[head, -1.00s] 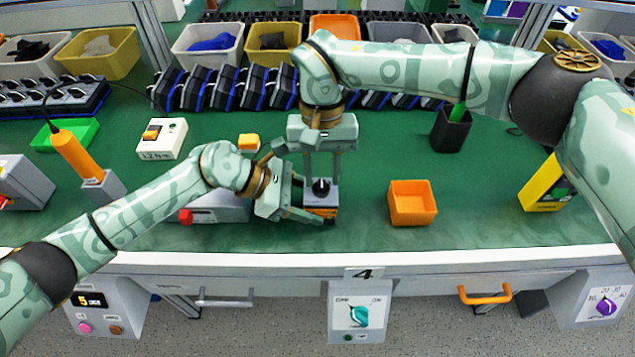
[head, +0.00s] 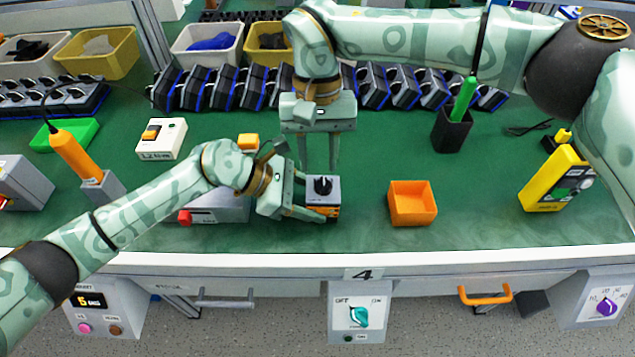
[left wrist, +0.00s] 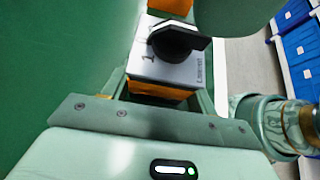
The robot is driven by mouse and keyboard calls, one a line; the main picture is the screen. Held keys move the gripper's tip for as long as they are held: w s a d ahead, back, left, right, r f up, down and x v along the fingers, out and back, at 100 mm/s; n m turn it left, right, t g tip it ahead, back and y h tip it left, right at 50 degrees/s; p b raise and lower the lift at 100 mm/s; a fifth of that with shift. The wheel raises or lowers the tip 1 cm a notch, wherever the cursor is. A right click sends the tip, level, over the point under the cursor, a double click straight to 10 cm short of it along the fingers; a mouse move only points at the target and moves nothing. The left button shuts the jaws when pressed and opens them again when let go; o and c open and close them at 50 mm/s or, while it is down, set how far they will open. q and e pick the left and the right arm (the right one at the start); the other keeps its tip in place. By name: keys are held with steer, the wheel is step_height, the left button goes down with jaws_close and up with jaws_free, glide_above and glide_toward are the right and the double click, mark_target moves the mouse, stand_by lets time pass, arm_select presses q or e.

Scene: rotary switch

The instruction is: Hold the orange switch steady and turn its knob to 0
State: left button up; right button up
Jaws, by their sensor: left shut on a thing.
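The orange switch (head: 322,211) stands on the green table with a grey top plate and a black knob (head: 323,186). It also shows in the left wrist view (left wrist: 158,91), where its black knob (left wrist: 178,41) has a flat grip bar and a "1" printed beside it. A "0" cannot be made out. My left gripper (head: 313,202) is shut on the switch body from the left. My right gripper (head: 320,166) is behind and above the switch, pointing down. Its fingers are apart and empty, clear of the knob.
An orange bin (head: 412,216) stands right of the switch, with a dark holder (head: 452,132) behind it. A yellow meter (head: 553,182) is at the right. A grey box with a red button (head: 186,217) lies left of the switch.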

arm_select(q)
steer(key=o, duration=1.1)
steer(key=shift+a, duration=0.1)
